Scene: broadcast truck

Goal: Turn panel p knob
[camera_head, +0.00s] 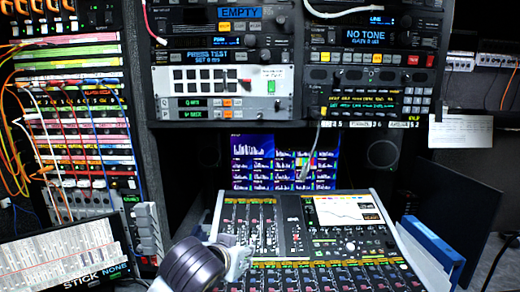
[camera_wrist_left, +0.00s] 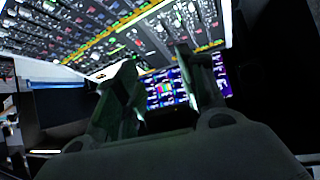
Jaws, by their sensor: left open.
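My left gripper (camera_head: 232,243) shows in the head view over the left edge of the mixing console (camera_head: 290,238). In the left wrist view its two fingers (camera_wrist_left: 158,88) are spread apart with nothing between them. The rack panels behind the console carry several knobs, including on the upper left units (camera_head: 235,58) and the right unit marked NO TONE (camera_head: 367,38). No knob is touched by the gripper as far as I can see. My right gripper is not in view.
A multi-view screen (camera_head: 285,160) stands behind the console. A patch bay (camera_head: 75,110) with orange, red and blue cables hangs at left. A tilted display (camera_head: 62,258) sits at lower left. A dark panel (camera_head: 450,212) and a blue binder (camera_head: 432,240) stand at right.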

